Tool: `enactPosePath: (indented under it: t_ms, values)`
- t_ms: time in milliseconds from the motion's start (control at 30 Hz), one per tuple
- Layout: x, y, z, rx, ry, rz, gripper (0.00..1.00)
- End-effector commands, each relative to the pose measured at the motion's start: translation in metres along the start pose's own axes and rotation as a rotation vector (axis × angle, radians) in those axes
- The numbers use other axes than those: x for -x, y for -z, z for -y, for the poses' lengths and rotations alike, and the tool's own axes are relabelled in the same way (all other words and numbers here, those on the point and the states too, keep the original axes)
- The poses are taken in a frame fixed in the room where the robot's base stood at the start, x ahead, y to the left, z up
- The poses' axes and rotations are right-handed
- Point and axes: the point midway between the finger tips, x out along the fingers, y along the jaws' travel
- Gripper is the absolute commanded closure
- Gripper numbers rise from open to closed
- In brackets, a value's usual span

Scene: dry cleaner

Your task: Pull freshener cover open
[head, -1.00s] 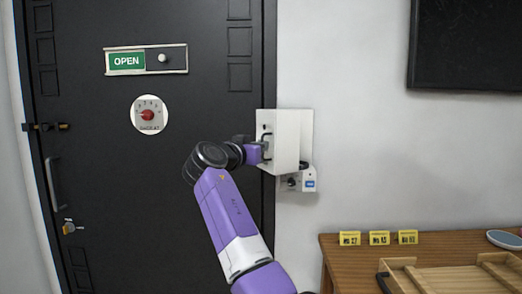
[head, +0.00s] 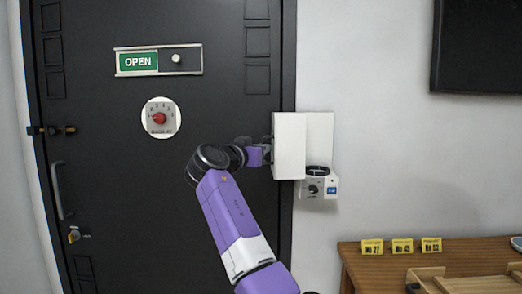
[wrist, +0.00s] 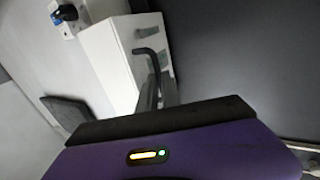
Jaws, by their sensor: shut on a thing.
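The freshener cover (head: 289,146) is a white box front on the wall right of the dark door. It stands swung out from its white back plate (head: 320,138), partly open. Below is the freshener's base (head: 319,188) with a black knob and a dark round ring on top. My gripper (head: 268,153) is at the cover's left side, shut on its handle. In the wrist view the dark bent handle (wrist: 147,52) runs from the white cover (wrist: 108,45) to my gripper (wrist: 155,95). The fingertips' exact grip on the handle is partly hidden.
The dark door (head: 100,200) carries an OPEN slider sign (head: 137,62), a red dial (head: 159,118) and a pull handle (head: 61,190). A wooden table (head: 370,255) with yellow tags (head: 402,247) stands lower right.

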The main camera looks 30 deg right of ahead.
Motion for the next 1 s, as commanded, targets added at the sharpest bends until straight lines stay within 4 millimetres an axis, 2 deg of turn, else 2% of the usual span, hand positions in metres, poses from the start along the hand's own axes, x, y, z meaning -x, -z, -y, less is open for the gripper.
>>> enactPosePath:
  t_ms: [200, 233, 333, 700, 867, 1000]
  values:
    - [0.001, -0.001, 0.001, 0.002, 0.002, 0.001, 1.0]
    - [0.001, -0.001, 0.001, 0.002, 0.002, 0.001, 0.88]
    - [0.001, -0.001, 0.001, 0.002, 0.001, 0.001, 0.7]
    - [0.004, -0.001, 0.001, 0.001, 0.001, 0.0, 0.7]
    - [0.025, -0.002, 0.001, -0.001, 0.003, 0.0, 0.7]
    - [0.048, -0.002, 0.002, 0.0, 0.003, 0.001, 0.7]
